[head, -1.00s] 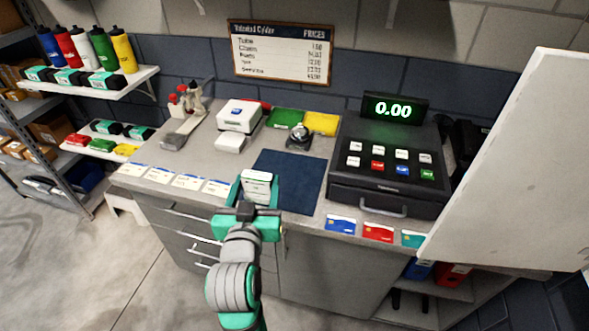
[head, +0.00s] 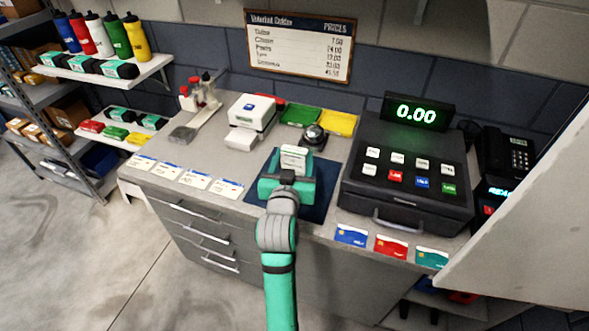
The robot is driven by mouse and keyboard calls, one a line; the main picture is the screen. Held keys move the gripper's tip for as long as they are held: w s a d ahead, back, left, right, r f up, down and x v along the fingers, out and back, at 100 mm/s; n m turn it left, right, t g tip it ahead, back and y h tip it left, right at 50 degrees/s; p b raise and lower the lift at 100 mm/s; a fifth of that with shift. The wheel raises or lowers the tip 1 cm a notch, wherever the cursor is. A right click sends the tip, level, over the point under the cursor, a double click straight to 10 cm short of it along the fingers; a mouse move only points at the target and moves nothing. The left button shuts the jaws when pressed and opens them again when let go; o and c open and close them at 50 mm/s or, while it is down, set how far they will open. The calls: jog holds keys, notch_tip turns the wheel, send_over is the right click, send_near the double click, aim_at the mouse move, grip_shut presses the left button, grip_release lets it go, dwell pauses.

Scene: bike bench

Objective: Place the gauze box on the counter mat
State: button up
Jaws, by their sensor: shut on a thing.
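The gauze box (head: 293,154) is a small white box with faint markings, seen in the head view just beyond my gripper. My gripper (head: 289,172) is shut on it, and the gripper hides its lower part. Both are over the dark blue counter mat (head: 319,207), near its middle. I cannot tell whether the box touches the mat or is a little above it. The mat lies flat on the grey counter.
A black cash register (head: 405,180) stands right of the mat. Cards (head: 195,179) line the front left edge. A pale panel (head: 530,230) blocks the right foreground.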

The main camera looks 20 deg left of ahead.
aim_at(295, 161)
jog(key=w+f, duration=0.2)
jog(key=f, duration=0.1)
jog(key=w+f, duration=0.1)
jog(key=shift+w+a+f, duration=0.25)
jog(key=shift+w+a, duration=0.05)
jog(key=shift+a, duration=0.05)
jog(key=f, duration=0.3)
jog(key=shift+w, duration=0.25)
jog(key=shift+s+a+f, duration=0.15)
jog(key=shift+a, duration=0.05)
jog(key=shift+d+f, duration=0.15)
jog(key=shift+d, duration=0.2)
jog(key=o, duration=1)
jog(key=shift+a, duration=0.1)
jog(key=shift+o, duration=0.2)
jog(key=v, duration=1.1)
jog(key=shift+s+r, duration=0.3)
jog(key=shift+s, duration=0.2)
